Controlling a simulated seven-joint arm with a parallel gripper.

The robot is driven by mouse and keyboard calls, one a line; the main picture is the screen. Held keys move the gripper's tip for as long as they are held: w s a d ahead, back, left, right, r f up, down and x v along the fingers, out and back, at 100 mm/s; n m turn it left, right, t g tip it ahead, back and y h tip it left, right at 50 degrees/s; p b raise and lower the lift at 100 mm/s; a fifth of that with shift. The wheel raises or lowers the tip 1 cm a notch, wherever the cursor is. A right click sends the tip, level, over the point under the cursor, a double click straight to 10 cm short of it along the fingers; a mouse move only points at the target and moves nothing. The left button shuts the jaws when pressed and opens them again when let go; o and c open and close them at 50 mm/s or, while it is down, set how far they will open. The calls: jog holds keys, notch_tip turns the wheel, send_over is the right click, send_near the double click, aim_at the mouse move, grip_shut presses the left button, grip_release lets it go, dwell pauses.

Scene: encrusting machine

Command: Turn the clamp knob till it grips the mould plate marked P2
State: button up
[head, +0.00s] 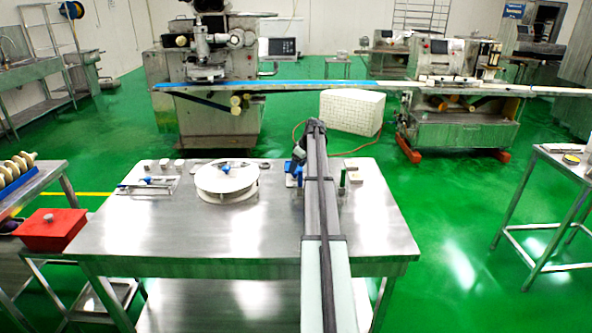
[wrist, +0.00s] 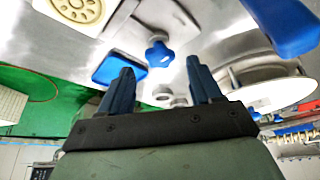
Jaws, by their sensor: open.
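In the wrist view a blue star-shaped knob (wrist: 159,54) stands on a grey metal fixture, beyond and between my fingertips. My gripper (wrist: 160,66) is open, with nothing between its two dark blue fingers. The knob looks apart from both fingers. A cream plate with a round flower-like pattern (wrist: 77,8) lies at the top left of that view; I cannot read a P2 mark on it. A blue block (wrist: 119,66) lies beside the knob, partly behind the left finger. In the head view my arm hides most of this spot.
A white round turntable (head: 213,183) stands on the steel table (head: 150,230); its disc also shows in the wrist view (wrist: 275,94). A blue bar (wrist: 281,25) is close by at the upper right there. A fixture with a blue knob (head: 148,181) is at the table's left. The front table area is clear.

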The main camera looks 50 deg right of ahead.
jog(key=shift+x, duration=1.25)
jog(key=c, duration=1)
jog(key=shift+c, duration=0.2)
